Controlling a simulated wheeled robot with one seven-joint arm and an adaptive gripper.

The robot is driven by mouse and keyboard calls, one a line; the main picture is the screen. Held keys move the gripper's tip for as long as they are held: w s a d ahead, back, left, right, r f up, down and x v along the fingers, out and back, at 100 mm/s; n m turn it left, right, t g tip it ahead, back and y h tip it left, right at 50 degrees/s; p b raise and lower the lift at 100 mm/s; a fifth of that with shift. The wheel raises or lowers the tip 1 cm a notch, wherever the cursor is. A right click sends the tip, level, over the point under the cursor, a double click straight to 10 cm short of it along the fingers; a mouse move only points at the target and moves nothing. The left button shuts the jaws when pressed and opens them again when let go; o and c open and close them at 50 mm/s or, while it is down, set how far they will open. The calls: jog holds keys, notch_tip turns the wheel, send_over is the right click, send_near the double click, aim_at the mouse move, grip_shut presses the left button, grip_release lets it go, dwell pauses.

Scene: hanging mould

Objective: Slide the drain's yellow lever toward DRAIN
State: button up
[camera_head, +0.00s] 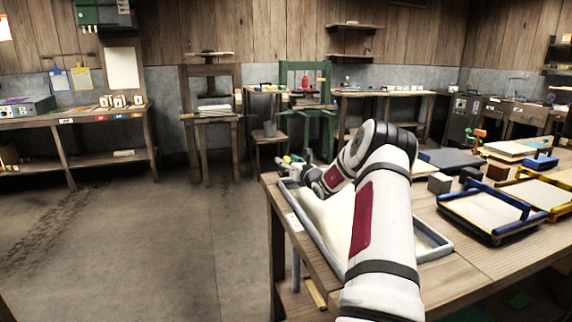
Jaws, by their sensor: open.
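A grey-rimmed vat (311,229) with pale, creamy contents sits at the left end of the near table, partly hidden behind my arm. My gripper (283,167) is open and small in view, at the vat's far left corner. A small yellow-green piece (287,159) shows right beside the gripper. It is too small to tell whether it is the drain's lever, or whether the gripper touches it. No DRAIN marking is readable. A small white label (293,222) is at the table's left edge, and a grey pipe (295,268) hangs below it.
A green press (305,110) and benches stand along the back wall. The floor (150,240) left of the table is clear.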

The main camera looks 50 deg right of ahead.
jog(key=shift+w+d, duration=0.1)
jog(key=shift+w, duration=0.3)
grip_shut()
jog(key=s+d, duration=0.2)
jog(key=d, duration=0.1)
jog(key=s+d, duration=0.1)
jog(key=d, duration=0.1)
jog(key=shift+s+d+r+p, duration=0.1)
jog(key=shift+s+d+p, duration=0.15)
jog(key=shift+p, duration=0.1)
grip_release()
jog(key=shift+d, duration=0.1)
